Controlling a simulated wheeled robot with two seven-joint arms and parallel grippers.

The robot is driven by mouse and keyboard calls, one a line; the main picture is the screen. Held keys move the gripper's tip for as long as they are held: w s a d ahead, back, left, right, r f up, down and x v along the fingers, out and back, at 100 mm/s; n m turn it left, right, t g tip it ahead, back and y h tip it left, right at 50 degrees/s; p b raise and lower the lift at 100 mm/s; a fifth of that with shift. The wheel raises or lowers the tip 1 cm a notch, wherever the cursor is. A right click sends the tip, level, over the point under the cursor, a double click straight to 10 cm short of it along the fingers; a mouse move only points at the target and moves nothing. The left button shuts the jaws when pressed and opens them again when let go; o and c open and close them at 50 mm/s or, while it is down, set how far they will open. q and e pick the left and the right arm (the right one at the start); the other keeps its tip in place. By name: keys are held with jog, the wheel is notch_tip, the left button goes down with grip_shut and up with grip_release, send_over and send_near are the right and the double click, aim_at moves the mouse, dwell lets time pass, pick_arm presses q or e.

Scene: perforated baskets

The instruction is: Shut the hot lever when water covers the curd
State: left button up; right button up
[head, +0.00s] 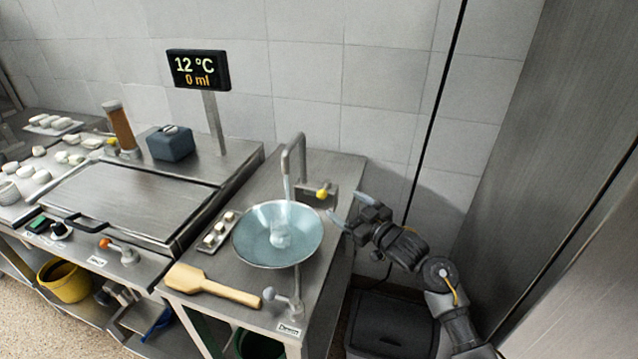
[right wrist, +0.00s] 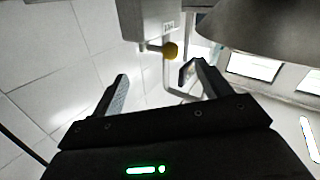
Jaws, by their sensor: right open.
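A wide metal bowl (head: 242,246) holding bluish water stands under the tap (head: 299,150), on the steel counter. Water runs from the tap into it. A pale patch shows at the bowl's middle, but I cannot tell whether it is curd or splashing water. A lever with a yellow knob (head: 322,193) sits on a metal block right of the tap. The knob also shows in the right wrist view (right wrist: 170,49), beyond my fingers, beside a label too small to read. My right gripper (head: 347,207) is open and empty, right of the knob and apart from it. My left gripper is out of view.
A display (head: 198,70) reads 12 °C and 0 ml. A wooden paddle (head: 212,286) and a lever labelled Drain (head: 295,302) are at the counter's front. A small tray (head: 215,238) stands left of the bowl. A dark bin (head: 392,325) stands below right.

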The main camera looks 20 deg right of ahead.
aim_at(323, 189)
jog(key=x, duration=0.3)
jog(key=shift+a+r+p, duration=0.1)
jog(key=shift+r+p, duration=0.1)
jog(key=shift+p, duration=0.1)
jog(key=x, duration=0.6)
jog(key=shift+w+a+f+p, duration=0.1)
jog(key=shift+w+p, duration=0.2)
jog(key=shift+w+a, duration=0.1)
jog(key=shift+w, duration=0.25)
jog(key=shift+f, duration=0.1)
jog(key=c, duration=1.3)
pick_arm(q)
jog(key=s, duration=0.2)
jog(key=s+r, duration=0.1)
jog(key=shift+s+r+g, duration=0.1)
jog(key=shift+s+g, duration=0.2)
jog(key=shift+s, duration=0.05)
